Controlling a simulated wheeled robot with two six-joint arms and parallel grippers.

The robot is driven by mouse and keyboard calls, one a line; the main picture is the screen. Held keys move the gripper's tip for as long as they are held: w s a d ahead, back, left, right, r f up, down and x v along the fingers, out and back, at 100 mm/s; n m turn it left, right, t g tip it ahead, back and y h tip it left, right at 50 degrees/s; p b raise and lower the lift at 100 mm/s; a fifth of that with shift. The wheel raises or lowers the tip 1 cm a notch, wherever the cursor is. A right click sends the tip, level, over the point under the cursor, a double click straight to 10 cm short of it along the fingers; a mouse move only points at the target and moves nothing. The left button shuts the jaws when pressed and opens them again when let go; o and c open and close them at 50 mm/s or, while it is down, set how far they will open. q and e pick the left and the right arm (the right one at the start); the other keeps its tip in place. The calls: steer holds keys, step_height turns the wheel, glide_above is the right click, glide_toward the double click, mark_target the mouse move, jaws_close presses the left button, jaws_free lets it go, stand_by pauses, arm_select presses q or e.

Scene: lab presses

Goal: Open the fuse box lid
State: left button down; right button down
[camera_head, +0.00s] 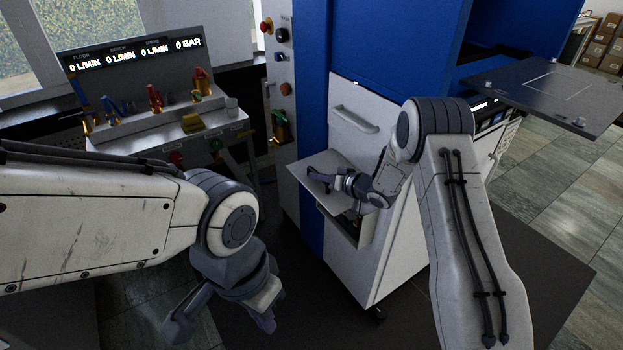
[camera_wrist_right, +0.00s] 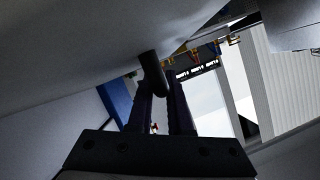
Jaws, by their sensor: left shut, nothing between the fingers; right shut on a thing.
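The fuse box lid (camera_head: 338,160) is a grey panel low on the white cabinet's front. It stands swung out from the cabinet, with a dark opening (camera_head: 346,228) below it. My right gripper (camera_head: 318,177) is at the lid's outer part. In the right wrist view my right gripper (camera_wrist_right: 162,98) is shut on a dark round bar, the lid's handle (camera_wrist_right: 150,68), beside the lid's broad grey face (camera_wrist_right: 75,55). The box's inside is mostly hidden by the lid and my right arm. My left gripper (camera_head: 222,325) is shut and empty, low and left of the cabinet.
The white cabinet (camera_head: 345,270) has a drawer-like handle (camera_head: 356,119) above the lid. A blue frame (camera_head: 312,130) stands to its left. A bench with coloured fittings (camera_head: 160,125) is at the back left. A dark plate (camera_head: 535,88) juts out at the right.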

steer(key=shift+w+d+r+p, duration=0.2)
steer(key=shift+d+r+p, duration=0.1)
steer(key=shift+r, duration=0.2)
steer(key=shift+w+d+r+p, duration=0.2)
steer(key=shift+d+r, duration=0.05)
steer(key=shift+r, duration=0.2)
steer(key=c, duration=1.1)
jaws_free()
steer(key=shift+s+d+f, duration=0.1)
steer(key=b+v, duration=0.1)
steer(key=v, duration=0.9)
steer(key=shift+s, duration=0.15)
